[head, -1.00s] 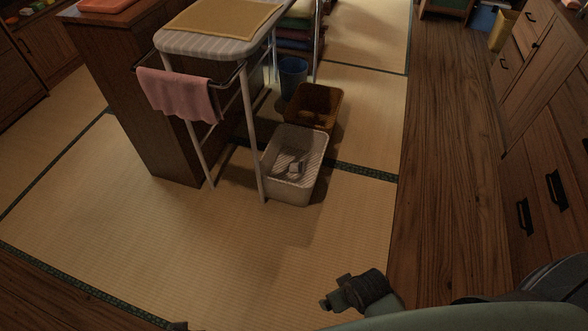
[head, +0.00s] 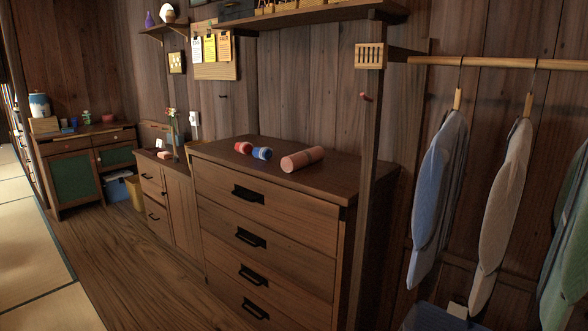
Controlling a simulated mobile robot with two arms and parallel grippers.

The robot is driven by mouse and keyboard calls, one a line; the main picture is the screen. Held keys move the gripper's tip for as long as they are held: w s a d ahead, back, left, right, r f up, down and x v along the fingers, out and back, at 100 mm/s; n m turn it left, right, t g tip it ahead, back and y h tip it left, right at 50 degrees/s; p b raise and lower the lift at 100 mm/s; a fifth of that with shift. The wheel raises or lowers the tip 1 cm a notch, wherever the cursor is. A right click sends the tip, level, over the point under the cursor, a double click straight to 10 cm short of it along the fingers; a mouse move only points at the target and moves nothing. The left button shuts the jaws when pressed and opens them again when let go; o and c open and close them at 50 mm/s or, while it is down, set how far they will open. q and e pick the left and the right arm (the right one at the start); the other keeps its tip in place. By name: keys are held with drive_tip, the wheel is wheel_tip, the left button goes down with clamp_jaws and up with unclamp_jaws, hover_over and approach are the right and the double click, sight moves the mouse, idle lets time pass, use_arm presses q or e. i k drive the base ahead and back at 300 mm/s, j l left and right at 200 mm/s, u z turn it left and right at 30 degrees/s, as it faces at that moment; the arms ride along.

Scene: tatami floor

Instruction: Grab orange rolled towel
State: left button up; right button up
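A salmon-orange rolled towel (head: 302,159) lies on its side on top of the tall wooden dresser (head: 267,235), right of centre in the head view. To its left on the same top lie a smaller blue roll (head: 262,153) and a red roll (head: 243,147), each with a pale part. A small pinkish-orange item (head: 165,155) lies on the lower cabinet further left; I cannot tell whether it is a rolled towel. Neither of my grippers is in view.
A wooden post (head: 367,170) stands at the dresser's right front. Garments (head: 438,195) hang from a rail (head: 500,62) on the right. A shelf (head: 310,14) runs above the dresser. Wooden floor (head: 135,270) is clear in front at the left.

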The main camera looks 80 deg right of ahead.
sight(292, 163)
drive_tip(key=z, duration=2.65)
